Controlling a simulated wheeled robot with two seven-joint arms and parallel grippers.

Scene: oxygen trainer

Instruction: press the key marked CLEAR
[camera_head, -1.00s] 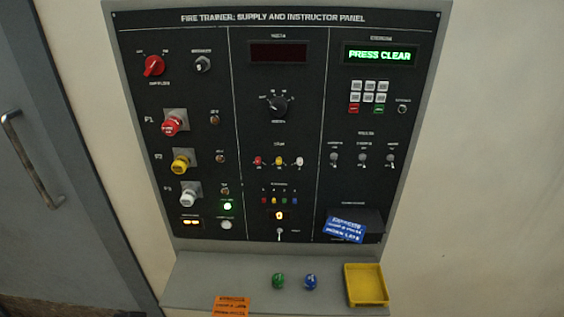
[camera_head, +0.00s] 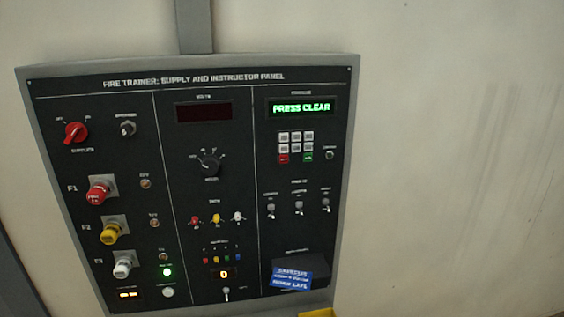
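The keypad (camera_head: 296,146) sits at the upper right of the black panel, under a display (camera_head: 301,107) with green letters reading PRESS CLEAR. It has several white keys, with a red key (camera_head: 283,158) at its lower left and a green key (camera_head: 308,157) at its lower right. The lettering on the keys is too small to read, so I cannot tell which one is marked CLEAR. Neither of my grippers is in view.
The panel (camera_head: 180,140) also carries a red rotary switch (camera_head: 76,132), a dark middle knob (camera_head: 209,164) and several toggles. A blue card (camera_head: 291,277) is at the lower right. A yellow tray (camera_head: 318,313) just shows at the bottom edge. Bare wall lies right.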

